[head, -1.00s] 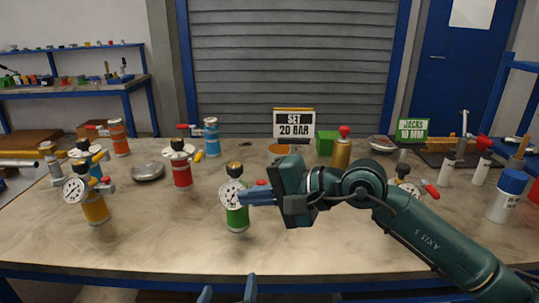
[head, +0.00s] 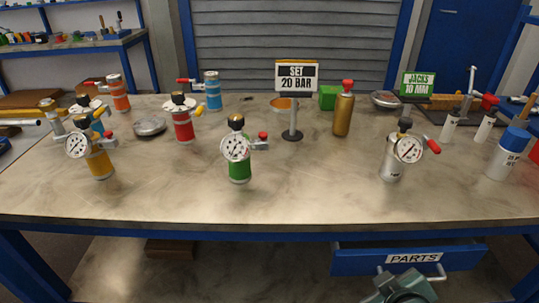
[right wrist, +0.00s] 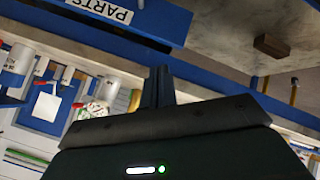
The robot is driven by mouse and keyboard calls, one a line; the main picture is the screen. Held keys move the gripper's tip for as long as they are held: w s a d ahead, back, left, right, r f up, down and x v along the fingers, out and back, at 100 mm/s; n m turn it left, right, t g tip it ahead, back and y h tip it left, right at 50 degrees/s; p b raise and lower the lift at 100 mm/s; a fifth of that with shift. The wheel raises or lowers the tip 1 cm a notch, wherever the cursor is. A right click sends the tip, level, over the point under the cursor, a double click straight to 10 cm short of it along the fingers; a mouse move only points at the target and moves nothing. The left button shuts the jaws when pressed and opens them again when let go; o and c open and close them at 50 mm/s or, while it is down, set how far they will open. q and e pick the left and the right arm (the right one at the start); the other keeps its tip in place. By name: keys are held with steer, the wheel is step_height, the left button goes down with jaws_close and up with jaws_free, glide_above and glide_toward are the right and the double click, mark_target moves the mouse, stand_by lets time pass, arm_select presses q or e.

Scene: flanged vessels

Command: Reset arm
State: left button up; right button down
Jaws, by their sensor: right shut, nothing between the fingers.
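My right arm shows only as a teal piece at the bottom of the head view, in front of the bench and below the PARTS drawer. In the right wrist view my right gripper (right wrist: 158,88) has its dark blue fingers together, with nothing between them. My left gripper is in neither view. The green vessel (head: 239,168) stands upright on the bench with a white gauge and a red-tipped side valve, and nothing touches it. The SET 20 BAR sign (head: 297,76) stands behind it to the right.
The bench (head: 300,205) has a clear front strip. The blue PARTS drawer (head: 405,257) juts out under its front edge, close to my right arm. Yellow (head: 100,165), red (head: 183,128) and silver (head: 391,172) vessels and a gold bottle (head: 343,115) stand on top.

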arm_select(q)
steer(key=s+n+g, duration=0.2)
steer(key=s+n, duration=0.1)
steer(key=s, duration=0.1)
arm_select(e)
steer(key=s+f+m+g+y, duration=0.2)
steer(key=s+f+m+g, duration=0.3)
steer(key=s, duration=0.8)
arm_select(q)
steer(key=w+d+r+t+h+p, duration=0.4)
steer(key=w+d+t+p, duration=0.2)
steer(key=p, duration=0.5)
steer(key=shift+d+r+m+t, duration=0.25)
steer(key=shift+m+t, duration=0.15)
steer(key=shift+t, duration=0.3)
arm_select(e)
steer(key=w+a+r+n+t+y, duration=0.2)
steer(key=w+a+r+t, duration=0.1)
steer(key=w+a+t, duration=0.3)
steer(key=shift+w+a+r+y, duration=0.35)
steer(key=shift+a+y, duration=0.05)
steer(key=shift+a, duration=0.2)
